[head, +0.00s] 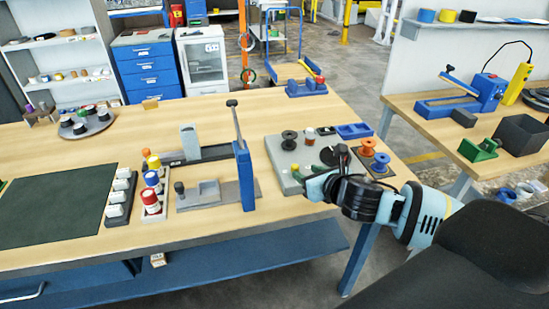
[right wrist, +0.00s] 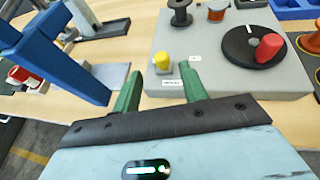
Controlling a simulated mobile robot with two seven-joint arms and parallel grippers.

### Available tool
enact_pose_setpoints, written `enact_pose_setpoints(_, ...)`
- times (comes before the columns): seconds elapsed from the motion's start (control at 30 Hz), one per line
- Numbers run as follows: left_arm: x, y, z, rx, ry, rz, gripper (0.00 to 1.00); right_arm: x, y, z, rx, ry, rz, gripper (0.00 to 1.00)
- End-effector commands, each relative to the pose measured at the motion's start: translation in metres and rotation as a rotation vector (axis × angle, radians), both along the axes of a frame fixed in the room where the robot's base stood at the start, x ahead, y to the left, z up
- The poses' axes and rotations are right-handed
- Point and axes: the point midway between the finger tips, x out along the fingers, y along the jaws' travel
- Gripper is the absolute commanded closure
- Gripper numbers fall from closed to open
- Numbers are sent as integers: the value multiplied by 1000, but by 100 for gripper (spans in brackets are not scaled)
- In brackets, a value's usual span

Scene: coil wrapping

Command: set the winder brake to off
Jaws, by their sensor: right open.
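The winder is a grey box (head: 283,150) on the bench, also in the right wrist view (right wrist: 205,35). It carries a black spool (right wrist: 181,14) and a dark disc (right wrist: 245,48) with a red knob (right wrist: 271,47). A small yellow switch (right wrist: 162,62), apparently the brake, stands at the box's near edge, with small labels beside it too small to read surely. My right gripper (right wrist: 160,90) is open, its green fingers either side of and short of the switch, seemingly not touching it. My left gripper is out of view.
A blue upright post (head: 244,175) with a lever stands left of the winder. Orange spools (head: 367,147) and a blue tray (head: 354,130) are to its right and behind. A dark green mat (head: 55,206) lies at the left.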

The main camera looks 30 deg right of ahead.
Motion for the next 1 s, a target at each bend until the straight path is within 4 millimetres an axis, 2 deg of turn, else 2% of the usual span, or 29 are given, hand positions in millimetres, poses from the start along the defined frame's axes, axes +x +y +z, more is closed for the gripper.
enact_pose_setpoints(0.27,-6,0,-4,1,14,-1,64,5,-1,0,-18,-2,4,57)
enact_pose_setpoints(0.7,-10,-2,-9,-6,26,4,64,58,-1,-23,-14,-2,4,57)
enact_pose_setpoints(1.0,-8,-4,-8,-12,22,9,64,73,-1,-29,-16,-2,4,57)
